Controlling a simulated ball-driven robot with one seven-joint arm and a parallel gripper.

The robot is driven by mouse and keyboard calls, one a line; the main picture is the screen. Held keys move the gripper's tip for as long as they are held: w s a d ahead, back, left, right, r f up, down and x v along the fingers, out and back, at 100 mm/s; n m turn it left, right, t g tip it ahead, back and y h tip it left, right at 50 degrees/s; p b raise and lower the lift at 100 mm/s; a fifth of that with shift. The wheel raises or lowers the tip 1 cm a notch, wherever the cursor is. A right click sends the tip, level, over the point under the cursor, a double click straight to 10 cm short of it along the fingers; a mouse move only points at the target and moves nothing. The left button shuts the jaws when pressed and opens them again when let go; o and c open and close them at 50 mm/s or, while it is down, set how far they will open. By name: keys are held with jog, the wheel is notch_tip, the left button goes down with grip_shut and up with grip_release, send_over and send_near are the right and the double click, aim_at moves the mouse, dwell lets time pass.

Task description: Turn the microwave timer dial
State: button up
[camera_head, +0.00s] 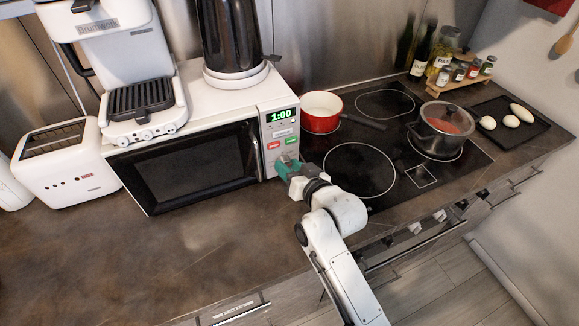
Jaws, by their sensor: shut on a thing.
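The white microwave (190,128) with a dark door stands on the counter. Its control panel on the right shows a green 1:00 display (280,115), with a red and a green button below it. My gripper (283,162), with teal fingers, is at the lower part of the panel. It is shut on the timer dial, which my fingers mostly hide. My white arm reaches up to it from the bottom of the picture.
A red pan (321,112) and a lidded pot (440,135) stand on the hob at right. The front counter is clear.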

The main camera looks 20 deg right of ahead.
jog(key=shift+f+m, duration=0.1)
jog(key=shift+m, duration=0.3)
dwell(0.3)
jog(key=o, duration=1)
jog(key=shift+o, duration=0.2)
jog(key=b+v, duration=0.1)
jog(key=v, duration=1)
jog(key=shift+b, duration=0.3)
jog(key=shift+d+f, duration=0.1)
